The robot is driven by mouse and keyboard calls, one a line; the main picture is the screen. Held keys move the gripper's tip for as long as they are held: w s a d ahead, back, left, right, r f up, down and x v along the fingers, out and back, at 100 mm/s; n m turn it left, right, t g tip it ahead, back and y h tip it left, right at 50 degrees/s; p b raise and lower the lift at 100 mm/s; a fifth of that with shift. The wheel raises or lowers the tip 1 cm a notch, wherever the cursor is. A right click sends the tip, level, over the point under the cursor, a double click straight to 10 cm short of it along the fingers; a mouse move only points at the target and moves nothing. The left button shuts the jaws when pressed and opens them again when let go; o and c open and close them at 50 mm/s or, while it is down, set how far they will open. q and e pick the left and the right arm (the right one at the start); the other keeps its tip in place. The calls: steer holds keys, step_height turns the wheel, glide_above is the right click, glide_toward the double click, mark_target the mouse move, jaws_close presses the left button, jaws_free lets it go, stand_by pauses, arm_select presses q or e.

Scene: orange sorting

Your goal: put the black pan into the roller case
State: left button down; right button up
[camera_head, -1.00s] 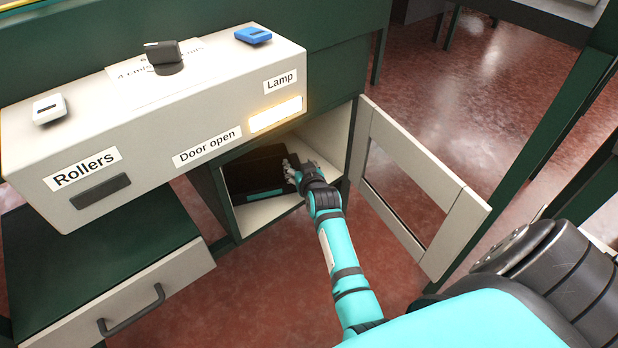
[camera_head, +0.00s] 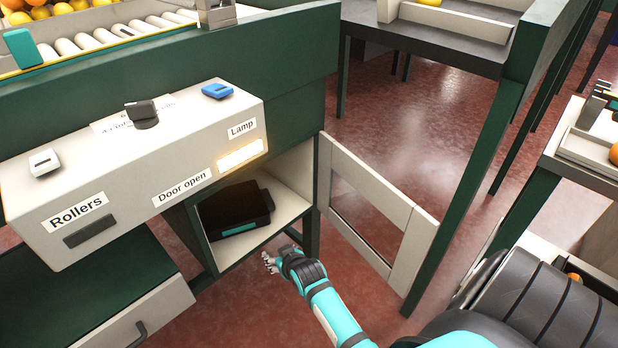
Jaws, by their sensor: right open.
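The black pan (camera_head: 234,208) is a dark box-shaped tray with a teal strip on its front. It sits inside the open compartment of the roller case (camera_head: 287,205), under the control box, resting on the pale compartment floor. The case's door (camera_head: 375,205), a pale frame with a window, stands swung open to the right. My right gripper (camera_head: 270,262) is open and empty, in front of and below the compartment opening, apart from the pan. My left gripper is not in view.
The control box (camera_head: 110,205) carries labels Rollers, Door open and Lamp, a lit lamp strip (camera_head: 241,154), a black knob (camera_head: 142,113), and white and blue switches. A drawer (camera_head: 135,310) stands out at lower left. A roller conveyor (camera_head: 85,42) with fruit is at upper left.

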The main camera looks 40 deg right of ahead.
steer(key=s+a+f+n+g, duration=0.1)
steer(key=s+a+f+g, duration=0.1)
steer(key=s, duration=0.7)
steer(key=s+a+f+n+g+y, duration=0.1)
steer(key=s+a+f+g, duration=0.2)
steer(key=s+a+f, duration=0.2)
steer(key=s+a+f+n+g+y, duration=0.1)
steer(key=s+f, duration=0.6)
steer(key=s, duration=0.7)
steer(key=shift+a+n+g, duration=0.3)
steer(key=shift+a+g, duration=0.5)
steer(key=shift+a, duration=0.4)
steer(key=shift+c, duration=0.2)
